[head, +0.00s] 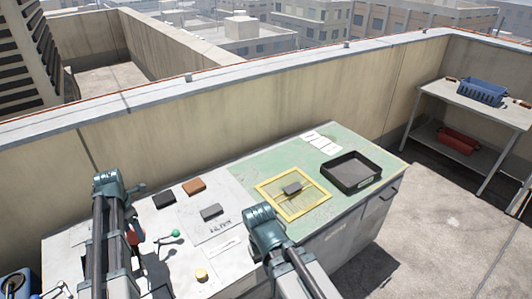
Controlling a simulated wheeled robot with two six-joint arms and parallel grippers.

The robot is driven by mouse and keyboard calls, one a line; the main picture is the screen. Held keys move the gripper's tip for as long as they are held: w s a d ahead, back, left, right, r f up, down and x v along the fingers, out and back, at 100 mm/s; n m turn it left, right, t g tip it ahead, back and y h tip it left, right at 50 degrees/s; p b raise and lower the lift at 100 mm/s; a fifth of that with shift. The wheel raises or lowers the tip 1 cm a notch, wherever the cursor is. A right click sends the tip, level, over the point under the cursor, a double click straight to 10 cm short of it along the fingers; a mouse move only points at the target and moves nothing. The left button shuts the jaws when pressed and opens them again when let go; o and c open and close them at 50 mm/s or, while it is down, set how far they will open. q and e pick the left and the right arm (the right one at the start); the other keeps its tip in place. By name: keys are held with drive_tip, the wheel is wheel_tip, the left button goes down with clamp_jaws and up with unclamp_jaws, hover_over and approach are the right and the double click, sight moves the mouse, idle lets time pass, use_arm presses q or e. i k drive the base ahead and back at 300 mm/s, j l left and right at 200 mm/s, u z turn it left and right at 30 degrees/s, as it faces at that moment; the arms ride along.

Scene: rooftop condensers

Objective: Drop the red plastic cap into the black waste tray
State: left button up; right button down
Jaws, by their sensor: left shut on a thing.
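The red plastic cap (133,238) shows as a small red patch beside my left arm, above the pale left part of the worktop. My left gripper (137,243) is shut on it; the arm links hide most of the gripper and part of the cap. The black waste tray (371,181) stands on the green right part of the worktop, well to the right of the cap. It is open at the top, and its visible floor looks empty. My right arm rises at the bottom centre; its gripper is not in view.
A yellow frame (323,204) with a grey block (292,188) lies left of the tray. Dark, brown and grey blocks, a green-knobbed item (175,233) and a yellow cap (201,274) lie on the pale area. White cards (321,142) lie behind. A shelf (465,98) stands at right.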

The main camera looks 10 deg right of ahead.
sight(347, 175)
drive_tip(key=i+l, duration=0.15)
drive_tip(key=l, duration=0.35)
drive_tip(key=i+l+u, duration=0.1)
drive_tip(key=l, duration=0.4)
drive_tip(key=i+l, duration=0.25)
drive_tip(key=l, duration=0.25)
drive_tip(key=i+l+u, duration=0.1)
drive_tip(key=l, duration=0.4)
drive_tip(key=i+l, duration=0.15)
drive_tip(key=l, duration=0.4)
drive_tip(key=i+l+u, duration=0.1)
drive_tip(key=l, duration=0.4)
drive_tip(key=i+l, duration=0.15)
drive_tip(key=l, duration=0.4)
drive_tip(key=i+l+u, duration=0.15)
drive_tip(key=l, duration=0.35)
